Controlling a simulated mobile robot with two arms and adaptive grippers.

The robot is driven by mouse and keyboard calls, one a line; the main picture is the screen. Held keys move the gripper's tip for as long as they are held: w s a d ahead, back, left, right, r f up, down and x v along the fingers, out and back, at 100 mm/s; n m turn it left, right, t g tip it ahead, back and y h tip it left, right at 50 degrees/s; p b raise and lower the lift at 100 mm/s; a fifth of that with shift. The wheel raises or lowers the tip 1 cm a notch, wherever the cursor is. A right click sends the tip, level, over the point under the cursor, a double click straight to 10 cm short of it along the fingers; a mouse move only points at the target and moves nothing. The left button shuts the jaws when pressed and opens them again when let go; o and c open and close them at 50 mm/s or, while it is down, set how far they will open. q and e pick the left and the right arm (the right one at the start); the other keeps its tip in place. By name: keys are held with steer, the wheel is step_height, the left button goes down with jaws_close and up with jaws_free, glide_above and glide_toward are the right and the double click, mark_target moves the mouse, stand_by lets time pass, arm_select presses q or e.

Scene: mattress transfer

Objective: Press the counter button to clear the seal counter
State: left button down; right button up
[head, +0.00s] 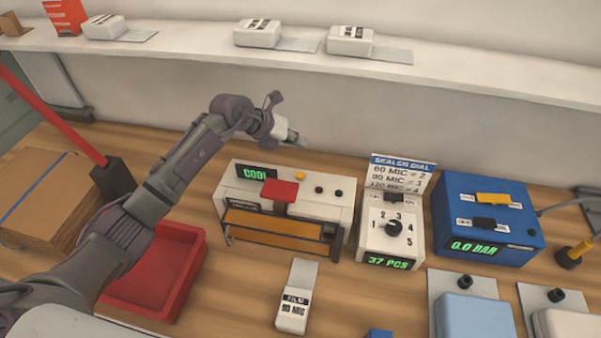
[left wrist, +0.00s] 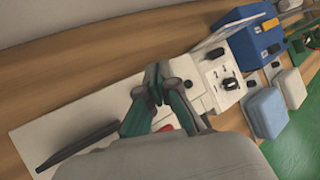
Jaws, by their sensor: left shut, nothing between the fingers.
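The white counter box (head: 376,243) stands right of the sealer, with a black dial knob (head: 394,228) and a green display reading 37 PCS (head: 388,262). A small black part, perhaps a button (head: 389,197), sits at its upper edge. The white sealer (head: 235,185) has a red handle (head: 280,190), a yellow button and two dark buttons. My left gripper (head: 298,140) is shut and empty, above and behind the sealer, apart from the counter. In the left wrist view, its fingers (left wrist: 155,82) are together, left of the counter box (left wrist: 222,78). My right gripper is not in view.
A sealer dial card (head: 402,174) stands behind the counter. The blue pressure box (head: 487,255) showing 0.0 BAR is to its right. A red tray (head: 150,285) lies left of the sealer. A film packet (head: 296,297) lies in front. A white shelf (head: 200,47) runs along the back.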

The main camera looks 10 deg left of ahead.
mark_target(298, 175)
arm_select(q)
step_height(298, 175, down, 8)
steer(key=b, duration=0.6)
steer(key=shift+f, duration=0.45)
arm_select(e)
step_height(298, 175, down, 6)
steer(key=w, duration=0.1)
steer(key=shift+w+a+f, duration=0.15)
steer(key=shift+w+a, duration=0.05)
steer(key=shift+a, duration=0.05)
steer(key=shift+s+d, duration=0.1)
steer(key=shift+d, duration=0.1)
arm_select(q)
steer(key=shift+f+b, duration=0.35)
steer(key=shift+b, duration=0.05)
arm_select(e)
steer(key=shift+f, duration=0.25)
